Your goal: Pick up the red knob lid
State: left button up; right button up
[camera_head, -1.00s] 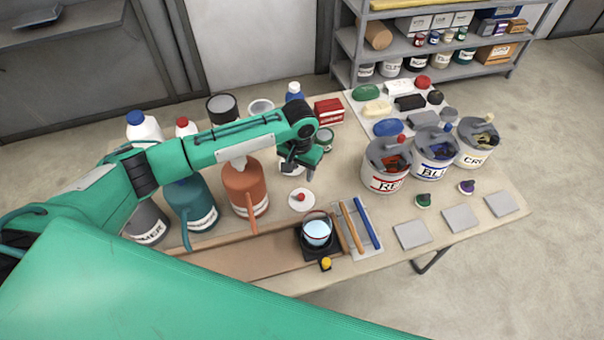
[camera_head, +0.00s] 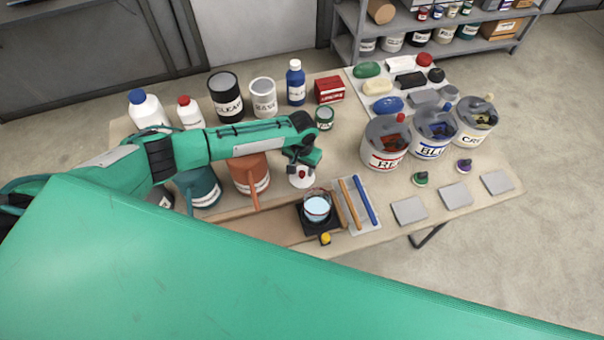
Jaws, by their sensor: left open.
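The red knob lid (camera_head: 301,179) is a small white disc with a red knob on top, near the middle of the table. My left gripper (camera_head: 302,169) is over the lid, with its fingers pointing down around or just above the knob. The gripper is open. It hides the far part of the lid and some of the knob. I cannot tell whether the fingers touch it. My right gripper is not in view.
A glass pot of pale blue liquid (camera_head: 317,206) stands on a black base just nearer than the lid. An orange can (camera_head: 250,178) is to its left, two sticks (camera_head: 358,203) to the right. Labelled buckets (camera_head: 386,146) stand further right. A red box (camera_head: 329,90) is behind.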

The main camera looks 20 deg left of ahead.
aim_at(302, 175)
pick_arm(q)
jog(key=shift+f, duration=1.35)
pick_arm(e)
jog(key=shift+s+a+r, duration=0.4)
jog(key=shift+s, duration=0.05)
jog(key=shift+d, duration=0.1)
pick_arm(q)
grip_shut()
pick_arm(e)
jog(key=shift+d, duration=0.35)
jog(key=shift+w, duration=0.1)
